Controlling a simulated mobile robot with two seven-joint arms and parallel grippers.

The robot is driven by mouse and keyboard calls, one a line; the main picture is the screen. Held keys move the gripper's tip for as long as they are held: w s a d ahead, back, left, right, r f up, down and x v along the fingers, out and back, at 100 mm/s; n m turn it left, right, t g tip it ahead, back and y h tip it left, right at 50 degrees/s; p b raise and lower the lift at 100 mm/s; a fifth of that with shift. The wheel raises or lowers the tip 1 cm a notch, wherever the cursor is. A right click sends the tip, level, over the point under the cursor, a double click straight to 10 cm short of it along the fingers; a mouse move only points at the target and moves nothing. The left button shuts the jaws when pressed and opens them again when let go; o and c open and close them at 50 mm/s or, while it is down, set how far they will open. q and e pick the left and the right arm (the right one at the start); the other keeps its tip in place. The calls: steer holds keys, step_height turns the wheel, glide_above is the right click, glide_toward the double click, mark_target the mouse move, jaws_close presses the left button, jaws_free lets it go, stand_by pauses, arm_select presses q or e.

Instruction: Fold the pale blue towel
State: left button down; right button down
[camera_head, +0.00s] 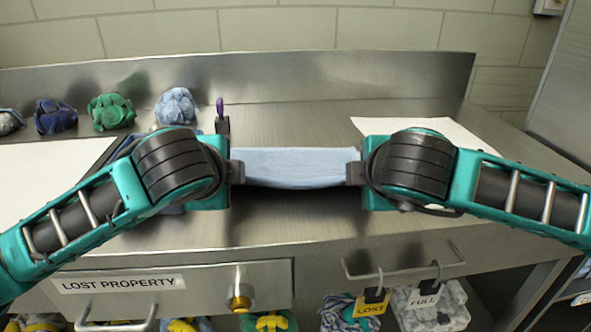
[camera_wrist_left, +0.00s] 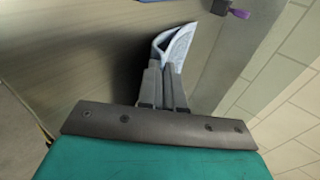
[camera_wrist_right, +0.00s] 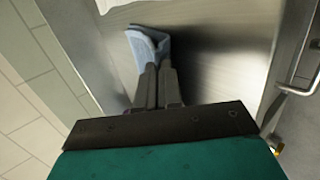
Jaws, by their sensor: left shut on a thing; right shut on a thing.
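The pale blue towel (camera_head: 296,167) is stretched between my two grippers in the head view, its upper face flat and its front edge hanging slightly. A dark shadow lies on the counter below it. My left gripper (camera_head: 238,172) is shut on its left end. My right gripper (camera_head: 354,172) is shut on its right end. In the left wrist view the towel (camera_wrist_left: 178,42) shows as a curved fold beyond the closed fingers (camera_wrist_left: 167,85). In the right wrist view its end (camera_wrist_right: 146,46) shows past the closed fingers (camera_wrist_right: 157,82).
Crumpled cloths in dark blue (camera_head: 55,117), green (camera_head: 111,111) and light blue (camera_head: 176,106) lie at the back left of the steel counter (camera_head: 300,112). A purple-topped item (camera_head: 221,113) stands behind my left gripper. White sheets lie left (camera_head: 40,180) and right (camera_head: 440,132). A drawer reads LOST PROPERTY (camera_head: 118,284).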

arm_select(q)
steer(key=shift+s+f, duration=0.1)
steer(key=shift+s, duration=0.1)
arm_select(e)
steer(key=shift+s+f, duration=0.15)
steer(key=shift+s, duration=0.05)
arm_select(q)
steer(key=c, duration=1)
jaws_free()
arm_select(e)
steer(key=c, duration=1)
jaws_free()
arm_select(q)
steer(key=s+r, duration=0.6)
steer(key=r, duration=0.3)
arm_select(e)
steer(key=s+r, duration=0.6)
steer(key=r, duration=0.3)
arm_select(q)
steer(key=shift+s, duration=0.1)
arm_select(e)
steer(key=shift+s, duration=0.1)
